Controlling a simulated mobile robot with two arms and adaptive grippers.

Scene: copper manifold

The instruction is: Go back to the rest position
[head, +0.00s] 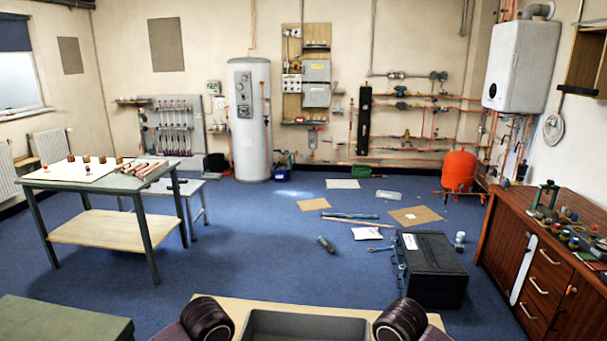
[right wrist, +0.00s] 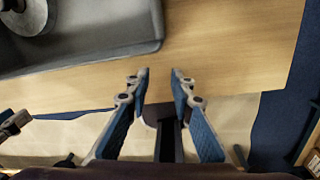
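My right gripper (right wrist: 160,82) shows in the right wrist view with its two blue-padded fingers apart and nothing between them. It is over a light wooden surface (right wrist: 225,60), beside a grey tray (right wrist: 135,47). A round grey object (right wrist: 28,18) sits in the tray, cut off by the frame edge. In the head view the grey tray (head: 306,316) is at the bottom middle, between dark rounded parts of my two arms.
A green-topped workbench (head: 50,182) with copper pieces stands at left. A black toolbox (head: 432,270) and loose flat sheets lie on the blue floor at right. A wooden cabinet (head: 515,255) lines the right wall. The floor at centre left is clear.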

